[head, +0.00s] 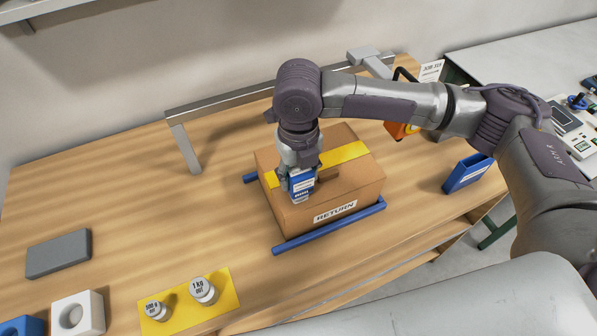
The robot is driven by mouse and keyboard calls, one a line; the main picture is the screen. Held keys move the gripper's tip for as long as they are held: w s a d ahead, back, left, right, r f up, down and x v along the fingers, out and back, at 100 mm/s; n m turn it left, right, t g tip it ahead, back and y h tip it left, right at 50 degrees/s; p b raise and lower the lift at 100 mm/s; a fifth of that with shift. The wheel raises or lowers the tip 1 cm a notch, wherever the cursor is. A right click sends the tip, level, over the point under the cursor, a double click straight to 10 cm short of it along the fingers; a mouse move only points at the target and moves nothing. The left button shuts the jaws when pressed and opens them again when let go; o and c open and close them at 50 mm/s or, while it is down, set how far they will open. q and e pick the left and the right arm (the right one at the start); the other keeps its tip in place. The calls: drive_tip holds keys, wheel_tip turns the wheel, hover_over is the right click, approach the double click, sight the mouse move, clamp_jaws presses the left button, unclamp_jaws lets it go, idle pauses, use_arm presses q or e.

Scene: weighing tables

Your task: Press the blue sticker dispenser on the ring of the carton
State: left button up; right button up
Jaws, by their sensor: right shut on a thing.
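The carton (350,185) is a brown box with a yellow tape strip and a "RETURN" label on its front face. It sits between blue rails (330,226) on the wooden table. My right gripper (300,180) points down over the left part of the carton's top and is shut on the blue sticker dispenser (301,186). The dispenser has a white label and a pale lower end at or close above the carton top; I cannot tell if they touch. The ring on the carton is not visible, perhaps hidden under the dispenser and gripper. My left gripper is out of view.
A grey metal frame (225,100) stands behind the carton. Two weights (204,290) stand on a yellow mat (226,309) at front left, near a grey block (58,254) and a white block (90,314). A blue holder (466,174) stands at right.

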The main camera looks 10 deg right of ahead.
drive_tip(key=shift+p, duration=0.9)
idle(0.6)
drive_tip(key=shift+f, duration=0.6)
idle(1.1)
drive_tip(key=shift+f, duration=0.1)
idle(1.6)
drive_tip(key=shift+s+p, duration=0.1)
drive_tip(key=shift+p, duration=0.2)
wheel_tip(320, 180, up, 7)
drive_tip(key=p, duration=0.7)
idle(0.4)
